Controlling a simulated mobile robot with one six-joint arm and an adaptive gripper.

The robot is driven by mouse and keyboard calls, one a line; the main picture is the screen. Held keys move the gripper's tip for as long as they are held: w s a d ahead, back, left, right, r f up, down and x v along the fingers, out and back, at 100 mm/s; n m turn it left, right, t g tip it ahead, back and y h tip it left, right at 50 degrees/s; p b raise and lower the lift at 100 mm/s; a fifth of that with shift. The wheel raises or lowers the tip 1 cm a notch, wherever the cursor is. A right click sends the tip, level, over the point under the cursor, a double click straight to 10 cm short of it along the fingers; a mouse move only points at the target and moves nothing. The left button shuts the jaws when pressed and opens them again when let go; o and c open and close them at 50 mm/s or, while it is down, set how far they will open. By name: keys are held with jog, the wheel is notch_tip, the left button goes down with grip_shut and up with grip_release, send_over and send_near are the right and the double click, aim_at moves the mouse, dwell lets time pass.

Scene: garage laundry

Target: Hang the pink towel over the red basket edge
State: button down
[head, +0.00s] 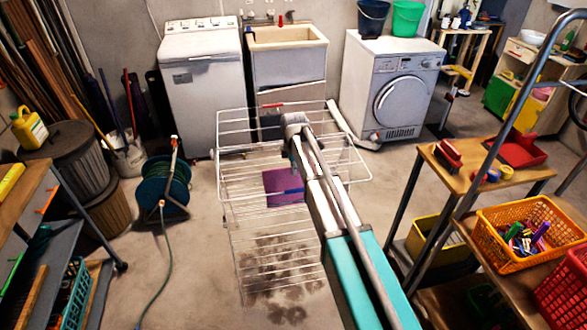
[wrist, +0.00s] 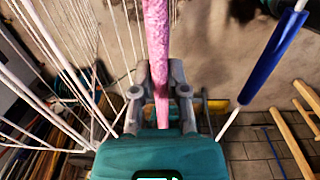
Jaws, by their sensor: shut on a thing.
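My gripper (wrist: 160,98) is shut on the pink towel (wrist: 156,40), which shows as a narrow strip between the fingers in the wrist view. In the head view my gripper (head: 293,122) is over the far part of the white wire drying rack (head: 230,165). A red basket (head: 562,296) stands at the lower right, partly cut off by the frame, far from my gripper.
An orange basket (head: 490,228) of small items stands on the right bench beside the red basket. A red tray (head: 517,150) lies on the small table (head: 460,170). A hose reel (head: 162,185) is left of the rack. Rack wires surround my gripper.

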jog(key=shift+r+p, duration=3.55)
jog(key=shift+r, duration=0.15)
jog(key=shift+s, duration=0.2)
jog(key=shift+s+d, duration=0.3)
jog(key=shift+s, duration=0.7)
jog(key=shift+s+d, duration=0.2)
jog(key=shift+s, duration=0.45)
jog(key=shift+s+d, duration=0.2)
jog(key=shift+s, duration=0.4)
jog(key=shift+r, duration=0.15)
notch_tip(320, 180, up, 12)
jog(key=p, duration=1.2)
